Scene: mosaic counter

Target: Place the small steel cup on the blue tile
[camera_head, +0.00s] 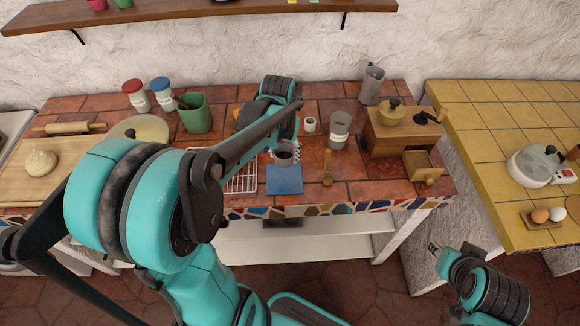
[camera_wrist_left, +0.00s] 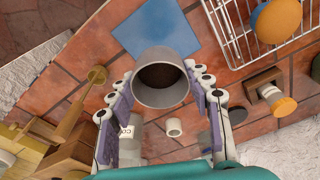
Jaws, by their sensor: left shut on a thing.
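The small steel cup (camera_head: 286,157) is held upright in my left gripper (camera_head: 284,150), whose fingers close on its two sides. In the left wrist view the cup (camera_wrist_left: 160,92) shows its open, dark mouth between the purple-padded fingers (camera_wrist_left: 158,88). The flat blue tile (camera_head: 284,181) lies on the red tiled counter, just on the near side of the cup. In the left wrist view the cup's rim overlaps the edge of the blue tile (camera_wrist_left: 165,28). I cannot tell its exact height above the counter. My right gripper (camera_head: 438,254) is away at the lower right, its jaws unclear.
A wire rack (camera_head: 241,182) stands left of the tile, and a brass-coloured long-handled utensil (camera_head: 328,172) stands to its right. A small white cup (camera_head: 310,124), a glass jar (camera_head: 339,131) and a wooden grinder (camera_head: 393,136) are behind and right. The tile's top looks clear.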

